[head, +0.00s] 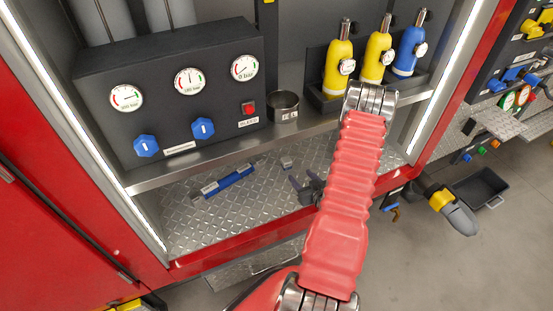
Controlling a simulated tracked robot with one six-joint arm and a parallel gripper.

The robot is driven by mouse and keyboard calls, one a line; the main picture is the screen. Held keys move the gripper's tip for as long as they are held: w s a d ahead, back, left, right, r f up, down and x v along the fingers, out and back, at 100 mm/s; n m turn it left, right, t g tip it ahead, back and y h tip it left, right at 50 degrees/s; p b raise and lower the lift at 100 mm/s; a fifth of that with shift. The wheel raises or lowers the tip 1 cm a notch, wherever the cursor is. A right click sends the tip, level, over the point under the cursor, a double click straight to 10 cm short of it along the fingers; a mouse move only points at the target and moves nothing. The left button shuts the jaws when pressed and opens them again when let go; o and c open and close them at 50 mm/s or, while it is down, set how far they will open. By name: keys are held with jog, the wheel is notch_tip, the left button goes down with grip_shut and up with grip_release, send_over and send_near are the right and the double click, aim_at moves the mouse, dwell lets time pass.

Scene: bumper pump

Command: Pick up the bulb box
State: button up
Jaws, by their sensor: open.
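A small grey block with a pale top (286,162), which looks like the bulb box, lies on the diamond-plate floor of the lower compartment. It is too small to read any marking on it. My gripper (301,181) is open, with its dark fingers just to the right of and below the small block in the picture. I see nothing between the fingers. My red arm hides part of the shelf edge and the compartment to the right. Whether the fingers touch the floor, I cannot tell.
A blue bar-shaped item (232,181) lies left on the same floor. Above are a metal shelf with a round cup (284,106), a gauge panel (178,85), and yellow and blue cylinders (410,50). Bare plate (215,222) lies below the blue item.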

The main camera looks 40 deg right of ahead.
aim_at(288, 164)
jog(key=shift+w+d, duration=0.1)
jog(key=shift+w, duration=0.25)
jog(key=shift+w, duration=0.2)
jog(key=shift+w+f, duration=0.1)
jog(key=shift+w, duration=0.15)
jog(key=shift+x, duration=3.95)
jog(key=shift+w, duration=0.1)
jog(key=shift+x, duration=2.5)
jog(key=shift+c, duration=0.4)
jog(key=c, duration=1.1)
